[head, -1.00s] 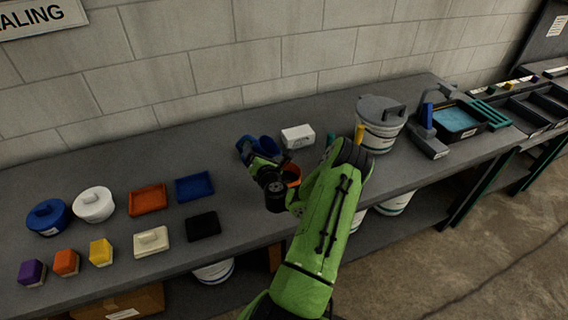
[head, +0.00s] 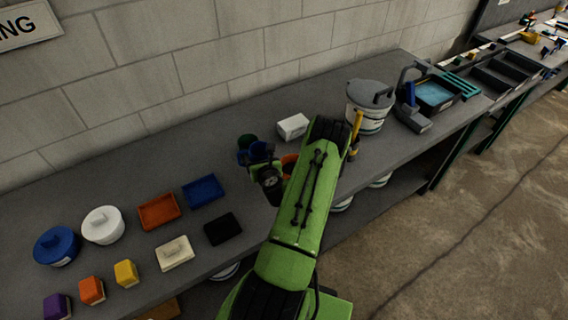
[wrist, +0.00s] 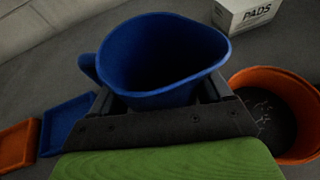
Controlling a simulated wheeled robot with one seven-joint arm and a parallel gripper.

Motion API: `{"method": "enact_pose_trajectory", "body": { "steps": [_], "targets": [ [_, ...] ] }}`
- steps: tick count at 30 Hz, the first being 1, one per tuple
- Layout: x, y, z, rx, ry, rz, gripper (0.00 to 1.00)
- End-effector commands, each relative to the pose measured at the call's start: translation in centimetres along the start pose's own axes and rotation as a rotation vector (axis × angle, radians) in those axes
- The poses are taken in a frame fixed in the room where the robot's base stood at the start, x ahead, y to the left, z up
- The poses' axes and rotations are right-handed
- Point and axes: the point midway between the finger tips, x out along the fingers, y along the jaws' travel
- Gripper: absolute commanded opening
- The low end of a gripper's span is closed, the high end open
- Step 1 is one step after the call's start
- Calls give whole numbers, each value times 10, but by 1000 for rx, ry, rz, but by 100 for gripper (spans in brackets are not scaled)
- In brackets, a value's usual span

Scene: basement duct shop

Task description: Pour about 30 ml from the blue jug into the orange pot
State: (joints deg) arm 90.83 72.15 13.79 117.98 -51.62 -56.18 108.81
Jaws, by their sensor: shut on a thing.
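The blue jug (wrist: 165,85) is between the fingers of my gripper (wrist: 160,105), which is shut on it. Its mouth faces up, and it looks about upright. Its handle is at the left and its lip points right, toward the pot's side. I cannot make out a liquid level inside. In the head view the jug (head: 243,157) is partly hidden behind my gripper (head: 258,160). The orange pot (wrist: 303,148) is open and stands just right of the jug, dark inside with faint pale glints. In the head view the pot (head: 289,161) is partly hidden by my arm.
A white box (head: 293,126) marked PADS stands behind the pot. Blue (head: 203,191) and orange (head: 160,211) trays lie left, with a black tray (head: 222,229), lidded pots and small blocks. A grey-lidded bucket (head: 369,115) and yellow-handled tool (head: 355,135) stand right.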

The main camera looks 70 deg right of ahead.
Motion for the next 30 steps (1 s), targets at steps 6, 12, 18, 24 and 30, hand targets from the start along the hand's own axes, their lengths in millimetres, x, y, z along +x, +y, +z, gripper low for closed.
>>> {"method": "enact_pose_trajectory", "body": {
  "steps": [6, 12, 18, 24, 30],
  "targets": [
    [-1, -9, -7, -43, 14, -14, 44],
    [-1, -9, -7, -44, 14, -15, 44],
    [-1, -9, -6, -43, 14, -14, 44],
    [-1, -9, -6, -43, 14, -14, 44],
    [-1, -8, -6, -43, 14, -14, 44]
  ]
}}
